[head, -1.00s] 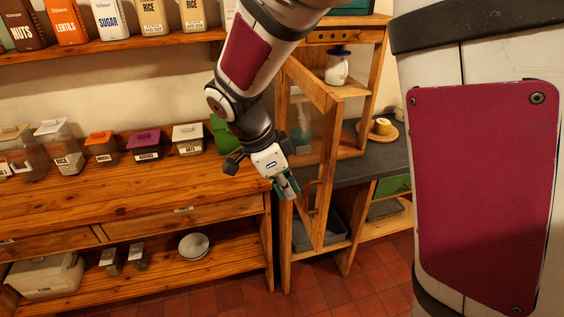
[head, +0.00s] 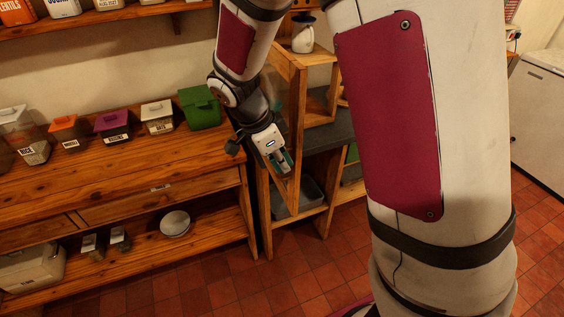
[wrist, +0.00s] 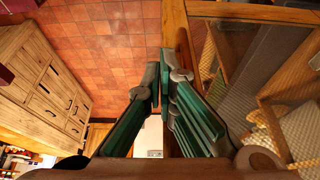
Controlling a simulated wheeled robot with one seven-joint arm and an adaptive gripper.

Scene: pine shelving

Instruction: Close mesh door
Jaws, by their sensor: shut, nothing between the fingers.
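The mesh door (head: 289,60) has a pine frame and stands ajar at the front of the pine shelf unit, partly hidden by my arm in the head view. In the wrist view its wooden frame (wrist: 252,13) runs along the top and beside the fingers, with the mesh panel (wrist: 301,128) at the right. My gripper (head: 284,165) is shut and empty, low beside the door's frame. In the wrist view the gripper's green-padded fingers (wrist: 158,82) meet close to the frame's edge. I cannot tell whether they touch it.
A wooden counter (head: 120,165) with several lidded containers and a green box (head: 200,108) stands left. A white jar (head: 303,35) sits on the shelf unit. A grey bin (head: 300,196) is on its lower shelf. The tiled floor (head: 240,285) in front is clear.

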